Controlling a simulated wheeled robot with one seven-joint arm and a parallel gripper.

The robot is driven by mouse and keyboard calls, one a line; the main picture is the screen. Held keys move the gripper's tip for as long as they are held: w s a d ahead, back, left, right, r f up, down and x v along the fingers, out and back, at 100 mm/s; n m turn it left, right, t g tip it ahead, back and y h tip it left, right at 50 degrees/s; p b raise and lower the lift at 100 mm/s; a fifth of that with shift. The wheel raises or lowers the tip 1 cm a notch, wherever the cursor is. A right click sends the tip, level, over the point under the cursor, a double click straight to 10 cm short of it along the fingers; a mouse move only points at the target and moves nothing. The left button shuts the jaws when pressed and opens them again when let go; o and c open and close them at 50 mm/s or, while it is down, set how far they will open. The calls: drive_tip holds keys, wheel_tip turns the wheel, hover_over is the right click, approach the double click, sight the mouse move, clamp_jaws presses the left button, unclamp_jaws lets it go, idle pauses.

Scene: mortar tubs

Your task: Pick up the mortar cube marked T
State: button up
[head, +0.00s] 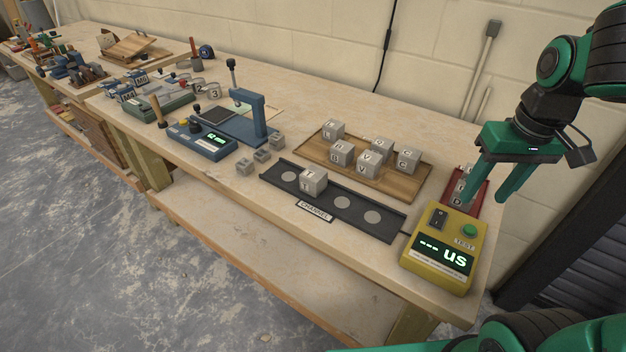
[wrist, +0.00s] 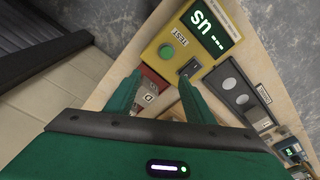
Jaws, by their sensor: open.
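The mortar cube marked T (head: 313,182) is a small grey block sitting upright on the dark channel strip (head: 371,217), on the second spot from the left. The strip has a label reading CHANNEL and several pale round spots; its near end also shows in the wrist view (wrist: 236,88). My gripper (head: 489,198) is open and empty, above the right end of the bench, near the yellow tester and well to the right of the T cube. In the wrist view my gripper's fingers (wrist: 160,88) stand apart.
A wooden board (head: 410,190) behind the channel holds several lettered cubes. The yellow tester (head: 445,250) and a red tray (head: 479,190) with a cube stand at the right. Small grey blocks (head: 262,156) and a blue press (head: 257,117) stand left of the channel.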

drive_tip(key=w+a+n+t+y, duration=0.1)
drive_tip(key=w+a+n, duration=0.4)
drive_tip(key=w+a, duration=0.55)
drive_tip(key=n+y, duration=0.2)
drive_tip(key=n, duration=0.4)
approach(315, 173)
drive_tip(key=shift+y, duration=0.3)
drive_tip(key=x, duration=0.4)
drive_tip(key=shift+s+f, duration=0.1)
drive_tip(key=shift+f, duration=0.1)
drive_tip(key=shift+x, duration=3.25)
drive_tip(key=shift+d, duration=0.2)
drive_tip(key=c, duration=1)
